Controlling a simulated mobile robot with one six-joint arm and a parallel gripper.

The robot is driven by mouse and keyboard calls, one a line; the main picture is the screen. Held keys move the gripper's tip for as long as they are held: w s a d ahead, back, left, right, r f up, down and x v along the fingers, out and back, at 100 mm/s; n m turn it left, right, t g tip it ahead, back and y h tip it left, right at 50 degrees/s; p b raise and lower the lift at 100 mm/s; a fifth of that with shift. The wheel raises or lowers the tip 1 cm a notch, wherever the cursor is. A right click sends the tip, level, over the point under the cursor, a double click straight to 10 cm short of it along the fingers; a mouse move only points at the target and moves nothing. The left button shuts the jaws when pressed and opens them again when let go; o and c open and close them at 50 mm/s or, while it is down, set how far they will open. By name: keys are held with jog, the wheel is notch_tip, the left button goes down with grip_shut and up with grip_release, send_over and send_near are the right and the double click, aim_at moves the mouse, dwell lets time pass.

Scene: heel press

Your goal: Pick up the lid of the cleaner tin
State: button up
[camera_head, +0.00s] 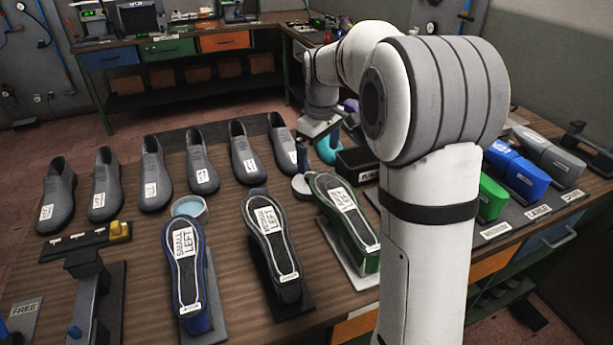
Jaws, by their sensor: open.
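A round tin with pale blue inside or on top (189,207) stands on the wooden table behind the blue-sided sole marked SMALL LEFT. A small grey round piece (302,186), which looks like a lid, lies near the sole with green sides; I cannot tell for sure that it is the cleaner tin's lid. My gripper (318,148) is open above and slightly behind this grey piece, apart from it. My arm partly blocks the view to its right, and the far finger is hard to make out.
Several grey shoes (151,175) stand in a row behind the soles. The sole marked SMALL LEFT (188,270), a black-sided sole (272,240) and a green-sided sole (345,215) stand in front. A teal object (326,152) is close by my gripper. Colored blocks (527,180) stand at right.

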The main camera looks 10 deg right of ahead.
aim_at(309, 175)
jog(key=w+f+n, duration=0.1)
jog(key=w+f, duration=0.1)
jog(key=w, duration=0.1)
jog(key=w+f+n, duration=0.1)
jog(key=w+f, duration=0.2)
jog(key=w+f+n+g+b, duration=0.1)
jog(key=w+f, duration=0.2)
jog(key=shift+w+f, duration=0.15)
jog(key=shift+w, duration=0.25)
jog(key=f, duration=0.5)
jog(key=f+p, duration=0.1)
jog(key=f, duration=0.1)
jog(key=shift+w+a+f, duration=0.15)
jog(key=shift+w+f, duration=0.1)
jog(key=shift+f, duration=0.1)
jog(key=c, duration=0.4)
jog(key=shift+o, duration=0.2)
jog(key=shift+r, duration=0.2)
